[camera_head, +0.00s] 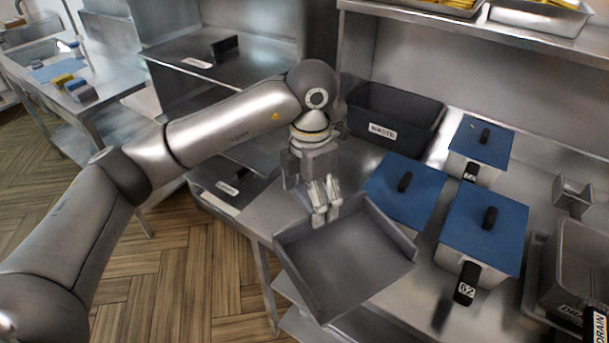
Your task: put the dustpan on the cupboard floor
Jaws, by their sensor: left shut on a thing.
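My left gripper (322,203) comes in from the left and points down. Its fingers are shut on the rear edge of the dustpan (345,258), a dark grey tray-like pan with raised side walls. The dustpan is held over the front edge of the steel counter, its open pan facing up and toward me. Open steel shelving that may be the cupboard (222,75) stands behind my left arm, with labelled shelves; my arm hides part of it. My right gripper does not show.
Several containers with blue lids (484,230) stand on the counter to the right. A dark WASTE bin (395,118) sits behind the dustpan, and a DRAIN bin (580,275) stands at far right. A sink bench (85,85) is at far left. Wooden floor (165,265) is clear.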

